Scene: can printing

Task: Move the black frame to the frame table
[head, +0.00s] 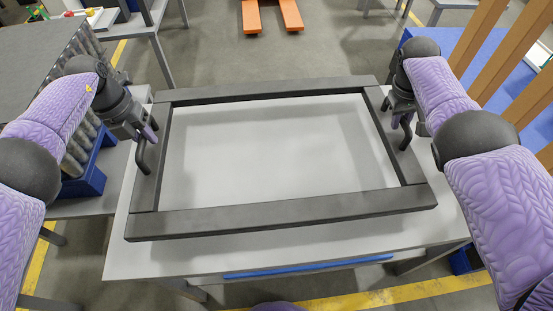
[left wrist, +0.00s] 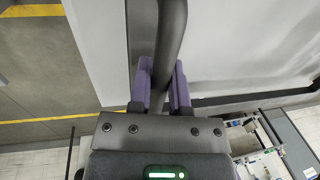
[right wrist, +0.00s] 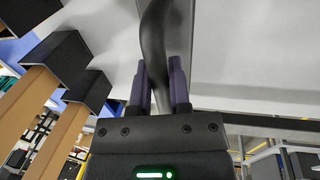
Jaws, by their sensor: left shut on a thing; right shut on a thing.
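The black frame (head: 285,212), a large dark rectangle with a handle on each short side, lies level over a light grey table (head: 210,262). I cannot tell whether it rests on the top or is just above it. My left gripper (head: 150,134) is shut on the left handle (head: 142,158); in the left wrist view, its purple fingers (left wrist: 162,82) sit either side of the dark bar. My right gripper (head: 400,117) is shut on the right handle (head: 407,135), and the right wrist view shows its fingers (right wrist: 161,82) around that bar too.
A rack of grey cylinders (head: 78,150) with a blue base stands close on the left. Upright orange-brown posts (head: 515,80) and a blue surface (head: 480,62) are at the right. An orange pallet-jack fork (head: 270,15) lies on the floor beyond the table.

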